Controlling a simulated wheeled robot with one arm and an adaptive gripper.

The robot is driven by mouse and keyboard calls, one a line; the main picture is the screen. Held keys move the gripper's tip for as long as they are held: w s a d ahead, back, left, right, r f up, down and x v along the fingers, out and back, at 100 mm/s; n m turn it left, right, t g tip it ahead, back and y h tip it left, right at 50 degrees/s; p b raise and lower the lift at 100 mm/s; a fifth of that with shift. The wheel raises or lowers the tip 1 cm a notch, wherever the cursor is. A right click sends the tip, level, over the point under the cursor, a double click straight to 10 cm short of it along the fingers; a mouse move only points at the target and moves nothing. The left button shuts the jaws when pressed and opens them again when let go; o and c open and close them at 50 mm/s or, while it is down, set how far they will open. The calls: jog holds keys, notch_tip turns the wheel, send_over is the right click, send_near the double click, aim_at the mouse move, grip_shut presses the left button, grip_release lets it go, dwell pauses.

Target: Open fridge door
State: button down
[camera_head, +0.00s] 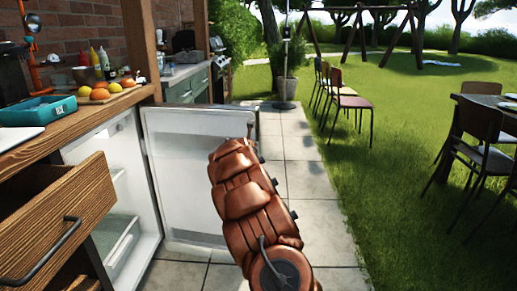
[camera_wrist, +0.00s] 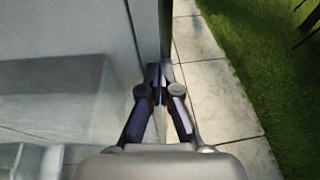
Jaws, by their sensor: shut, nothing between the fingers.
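The fridge is built in under the wooden counter, and its white door (camera_head: 190,165) stands wide open, swung out over the paving. The white interior (camera_head: 118,180) with shelves and a clear drawer shows to the left of the door. My arm reaches forward in front of the door's right part and hides some of it. In the wrist view my gripper (camera_wrist: 160,72) is shut and empty, with its fingertips together close to the door's edge (camera_wrist: 148,35). I cannot tell whether the fingers touch the door.
A wooden drawer (camera_head: 60,215) with a dark handle juts out at the left, in front of the fridge. The counter (camera_head: 75,133) holds a blue tray (camera_head: 38,110) and fruit. Stone paving (camera_head: 305,180) is clear to the right. Chairs (camera_head: 350,102) stand on the grass.

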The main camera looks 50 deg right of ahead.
dwell(0.5)
jog(key=f+b+v, duration=0.1)
jog(key=b+v, duration=0.3)
jog(key=v, duration=0.9)
jog(key=shift+s+a, duration=0.3)
jog(key=shift+a, duration=0.1)
jog(key=shift+r, duration=0.1)
